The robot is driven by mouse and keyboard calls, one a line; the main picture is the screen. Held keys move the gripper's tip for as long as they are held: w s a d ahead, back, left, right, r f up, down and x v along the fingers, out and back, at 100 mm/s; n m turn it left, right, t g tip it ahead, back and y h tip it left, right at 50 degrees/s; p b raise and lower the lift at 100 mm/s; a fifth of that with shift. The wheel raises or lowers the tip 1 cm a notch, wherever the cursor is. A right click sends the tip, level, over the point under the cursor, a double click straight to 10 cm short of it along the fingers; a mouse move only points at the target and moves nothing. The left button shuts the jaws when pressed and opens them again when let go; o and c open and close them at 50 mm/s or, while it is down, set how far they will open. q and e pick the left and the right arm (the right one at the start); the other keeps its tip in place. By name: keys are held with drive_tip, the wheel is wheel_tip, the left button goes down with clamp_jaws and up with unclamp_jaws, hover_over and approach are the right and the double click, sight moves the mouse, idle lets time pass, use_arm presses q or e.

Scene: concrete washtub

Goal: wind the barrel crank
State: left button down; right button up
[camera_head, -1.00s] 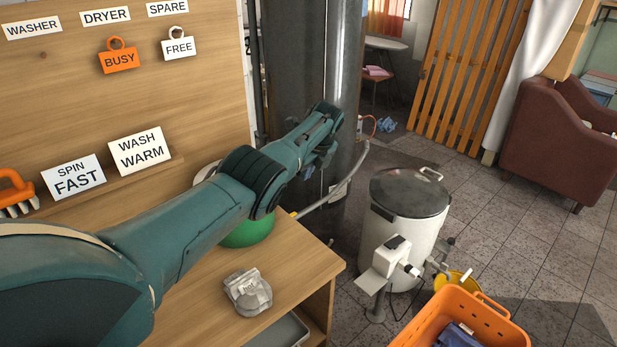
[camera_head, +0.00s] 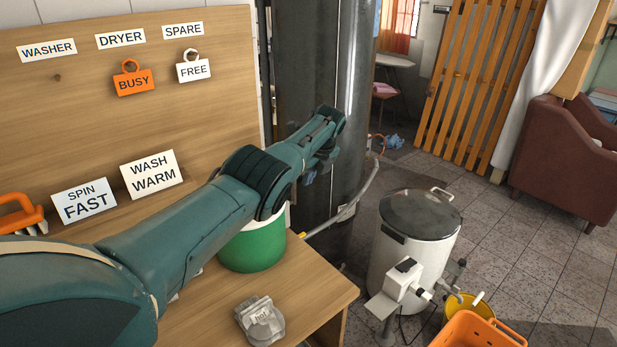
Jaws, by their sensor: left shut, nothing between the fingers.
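A white barrel (camera_head: 413,258) with a dark round lid (camera_head: 419,214) stands on the tiled floor, right of centre. A white box fitting (camera_head: 404,282) with a dark top and a short side part is on its front; I cannot tell which part is the crank. My left arm reaches in from the left above the wooden table. My left gripper (camera_head: 331,121) is at its far end, in front of the dark column, shut and empty, up and left of the barrel and apart from it. Its fingertips are hard to make out. My right gripper is out of view.
A green tub (camera_head: 254,250) and a grey clip-like item (camera_head: 260,320) are on the wooden table (camera_head: 305,290). A dark column (camera_head: 305,50) and a bent pipe (camera_head: 358,195) stand behind. An orange basket (camera_head: 478,333) and a yellow bucket (camera_head: 470,306) are by the barrel.

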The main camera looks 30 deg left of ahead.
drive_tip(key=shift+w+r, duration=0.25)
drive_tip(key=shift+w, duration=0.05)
